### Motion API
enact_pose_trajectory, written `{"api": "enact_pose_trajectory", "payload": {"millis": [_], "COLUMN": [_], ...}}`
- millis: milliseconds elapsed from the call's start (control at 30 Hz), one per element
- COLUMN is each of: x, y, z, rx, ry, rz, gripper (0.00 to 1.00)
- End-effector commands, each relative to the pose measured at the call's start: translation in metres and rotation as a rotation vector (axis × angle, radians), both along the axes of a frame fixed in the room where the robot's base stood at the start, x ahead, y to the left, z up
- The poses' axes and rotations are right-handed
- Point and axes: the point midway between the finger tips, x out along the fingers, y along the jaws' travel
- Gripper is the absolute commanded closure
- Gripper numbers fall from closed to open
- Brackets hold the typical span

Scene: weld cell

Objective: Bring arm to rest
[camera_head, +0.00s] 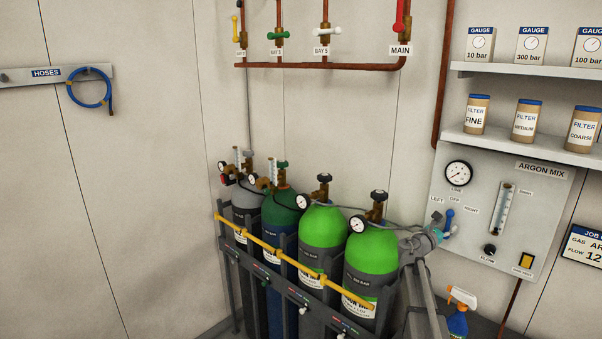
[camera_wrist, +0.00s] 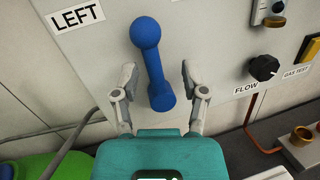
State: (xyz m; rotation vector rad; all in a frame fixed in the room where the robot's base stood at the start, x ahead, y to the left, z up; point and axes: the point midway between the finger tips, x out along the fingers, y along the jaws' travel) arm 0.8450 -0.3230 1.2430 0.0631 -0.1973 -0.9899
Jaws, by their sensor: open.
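My gripper (camera_wrist: 158,76) is open in the wrist view, with one finger on each side of a blue lever (camera_wrist: 153,62). A gap shows between the lever and each finger. In the head view my gripper (camera_head: 438,230) is small, at the lower left of the ARGON MIX panel (camera_head: 540,215). The blue lever (camera_head: 449,218) shows there below the LEFT, OFF and RIGHT labels. My arm comes up from below, right of the gas cylinders.
Green cylinders (camera_head: 371,255) stand in a rack with a yellow bar (camera_head: 290,264), close left of my arm. An orange-and-blue spray bottle (camera_head: 459,312) stands below the panel. A FLOW knob (camera_wrist: 264,68) is right of the lever. Shelves (camera_head: 520,144) hang above the panel. The left wall is mostly clear.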

Motion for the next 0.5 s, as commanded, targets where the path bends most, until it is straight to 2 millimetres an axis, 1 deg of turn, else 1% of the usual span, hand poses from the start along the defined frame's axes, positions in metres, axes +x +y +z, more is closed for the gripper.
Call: {"api": "enact_pose_trajectory", "payload": {"millis": [33, 167, 367, 500], "x": [-0.008, -0.028, -0.067, -0.094], "y": [0.004, 0.013, 0.037, 0.058], "z": [-0.004, -0.019, -0.054, -0.082], "rx": [0.045, 0.201, 0.509, 0.724], "ry": [-0.03, -0.135, -0.329, -0.456], "rz": [-0.007, -0.037, -0.124, -0.211], "gripper": [0.43, 0.43, 0.43, 0.43]}}
